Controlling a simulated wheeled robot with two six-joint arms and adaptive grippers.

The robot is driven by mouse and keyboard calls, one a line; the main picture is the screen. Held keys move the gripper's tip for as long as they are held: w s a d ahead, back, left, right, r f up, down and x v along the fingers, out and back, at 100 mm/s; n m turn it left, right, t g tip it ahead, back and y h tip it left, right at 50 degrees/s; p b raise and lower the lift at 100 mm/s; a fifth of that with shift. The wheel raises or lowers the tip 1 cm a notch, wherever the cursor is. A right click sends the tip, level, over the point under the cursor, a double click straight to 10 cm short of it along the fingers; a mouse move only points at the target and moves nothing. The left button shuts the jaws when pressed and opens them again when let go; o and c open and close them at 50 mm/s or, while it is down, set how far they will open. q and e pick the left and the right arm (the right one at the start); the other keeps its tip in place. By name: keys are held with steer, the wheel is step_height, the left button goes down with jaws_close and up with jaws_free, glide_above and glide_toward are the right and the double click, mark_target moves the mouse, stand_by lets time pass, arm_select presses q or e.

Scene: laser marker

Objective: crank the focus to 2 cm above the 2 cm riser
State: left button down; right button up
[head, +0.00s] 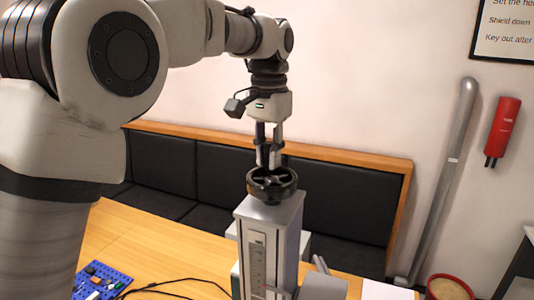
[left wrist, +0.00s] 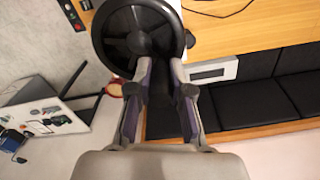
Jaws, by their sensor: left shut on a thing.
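The black crank handwheel (head: 271,184) sits on top of the grey laser column (head: 272,222). A scale strip (head: 257,265) with a small red mark runs down the column's front; its figures are too small to read. My left gripper (head: 268,163) points down over the wheel, shut on the wheel's handle, which its fingers mostly hide. In the left wrist view the wheel (left wrist: 138,32) fills the top and the fingertips (left wrist: 157,72) meet at its rim. I cannot make out the riser. My right gripper is not in view.
A wooden table (head: 150,240) carries a blue board with small parts (head: 100,282) and a black cable (head: 165,291). A dark padded bench (head: 335,205) stands behind. A red extinguisher (head: 502,128) and a grey pipe (head: 445,180) are on the right wall.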

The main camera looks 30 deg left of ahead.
mark_target(287, 180)
arm_select(q)
steer(key=shift+w+d+f+m, duration=0.1)
steer(key=shift+d+m, duration=0.1)
steer(key=shift+m, duration=0.35)
steer(key=shift+w+d+f+m, duration=0.1)
steer(key=shift+d+m, duration=0.05)
steer(key=shift+m, duration=0.4)
steer(key=m, duration=0.2)
steer(key=d+m, duration=0.1)
steer(key=m, duration=0.1)
steer(key=shift+w, duration=0.1)
steer(key=m, duration=0.1)
steer(key=d+m, duration=0.1)
steer(key=m, duration=0.3)
steer(key=shift+d, duration=0.25)
steer(key=m, duration=0.2)
steer(key=s+d+m, duration=0.1)
steer(key=m, duration=0.3)
steer(key=shift+s+d+r+m, duration=0.1)
steer(key=shift+s+d+m, duration=0.1)
steer(key=shift+m, duration=0.2)
steer(key=m, duration=0.2)
steer(key=s+m, duration=0.1)
steer(key=m, duration=0.2)
steer(key=shift+s+d+m, duration=0.15)
steer(key=shift+m, duration=0.15)
steer(key=shift+r, duration=0.1)
